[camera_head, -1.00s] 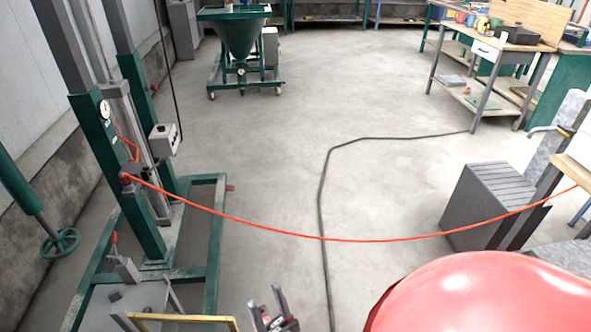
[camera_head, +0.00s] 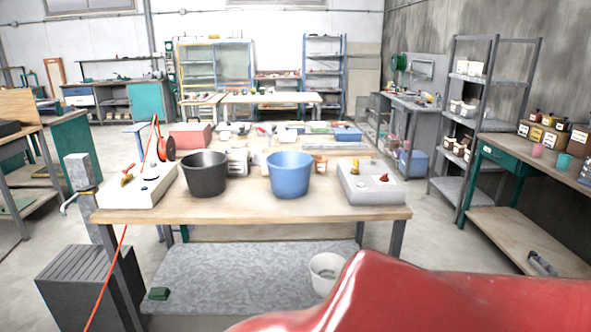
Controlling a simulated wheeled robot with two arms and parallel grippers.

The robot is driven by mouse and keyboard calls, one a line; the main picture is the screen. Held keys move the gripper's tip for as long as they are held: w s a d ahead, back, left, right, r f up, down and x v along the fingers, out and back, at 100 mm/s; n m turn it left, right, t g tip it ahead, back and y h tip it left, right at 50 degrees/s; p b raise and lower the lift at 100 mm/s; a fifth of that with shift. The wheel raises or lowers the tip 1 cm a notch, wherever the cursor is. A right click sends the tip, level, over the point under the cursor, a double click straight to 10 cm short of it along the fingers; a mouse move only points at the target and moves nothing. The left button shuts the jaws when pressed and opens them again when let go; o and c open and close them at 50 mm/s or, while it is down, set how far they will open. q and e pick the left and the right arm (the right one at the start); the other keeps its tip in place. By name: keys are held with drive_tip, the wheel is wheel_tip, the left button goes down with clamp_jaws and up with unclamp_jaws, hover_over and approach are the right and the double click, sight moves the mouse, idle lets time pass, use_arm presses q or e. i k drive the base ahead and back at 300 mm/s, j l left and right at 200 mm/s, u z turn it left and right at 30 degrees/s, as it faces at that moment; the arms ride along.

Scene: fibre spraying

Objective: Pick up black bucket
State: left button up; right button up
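The black bucket (camera_head: 205,176) stands upright on the wooden table top (camera_head: 240,208), left of the middle. A blue bucket (camera_head: 290,176) stands to its right on the same table, with a gap between them. Neither of my grippers shows in the head view now. The black bucket is free of any gripper, and its inside bottom is hidden.
A white box with an orange cable (camera_head: 140,186) lies left of the black bucket, and a grey box (camera_head: 370,182) lies right of the blue one. A white bucket (camera_head: 326,270) stands on the lower shelf. A large red glossy shape fills the lower right. Shelves (camera_head: 470,110) stand at right.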

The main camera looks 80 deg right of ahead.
sight(204, 172)
drive_tip(key=z, duration=2)
